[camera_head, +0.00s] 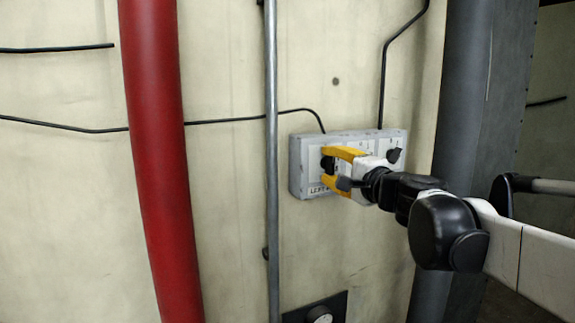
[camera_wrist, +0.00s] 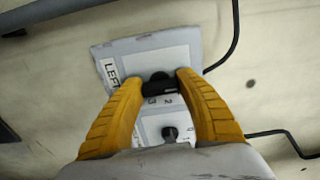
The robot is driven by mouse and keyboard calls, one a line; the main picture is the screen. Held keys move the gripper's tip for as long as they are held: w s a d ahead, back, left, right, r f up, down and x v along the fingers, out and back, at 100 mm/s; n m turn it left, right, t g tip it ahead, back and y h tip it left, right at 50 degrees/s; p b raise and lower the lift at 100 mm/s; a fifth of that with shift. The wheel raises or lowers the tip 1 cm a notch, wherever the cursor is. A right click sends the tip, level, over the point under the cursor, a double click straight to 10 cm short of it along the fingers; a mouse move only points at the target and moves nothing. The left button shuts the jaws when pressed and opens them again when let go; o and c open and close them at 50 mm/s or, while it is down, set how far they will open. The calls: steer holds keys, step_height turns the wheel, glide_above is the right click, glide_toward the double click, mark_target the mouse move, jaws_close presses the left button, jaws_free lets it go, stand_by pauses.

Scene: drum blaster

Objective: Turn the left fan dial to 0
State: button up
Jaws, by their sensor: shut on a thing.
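A grey control box (camera_head: 297,168) with a pale face is on the wall in the head view. My gripper (camera_head: 328,166) has its yellow fingers on the box's left dial (camera_head: 326,163), a black knob. In the wrist view, the same dial (camera_wrist: 159,87) sits between the two fingertips (camera_wrist: 160,83), and they are shut on it. A label beginning "LEF" (camera_wrist: 111,70) is beside this dial, its end hidden by a finger. Printed numbers, among them 3 and 2, are beside the dial. I cannot tell which number the dial points to.
A second black dial (camera_head: 394,155) is at the box's right, also in the wrist view (camera_wrist: 170,133). A thin grey pipe (camera_head: 271,120) and a thick red pipe (camera_head: 158,150) run left of the box. A dark column (camera_head: 455,90) stands right. Black cables reach the box's top.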

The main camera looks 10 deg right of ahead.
steer(key=shift+r, duration=0.1)
steer(key=o, duration=1.2)
steer(key=shift+w, duration=0.1)
steer(key=v, duration=1.2)
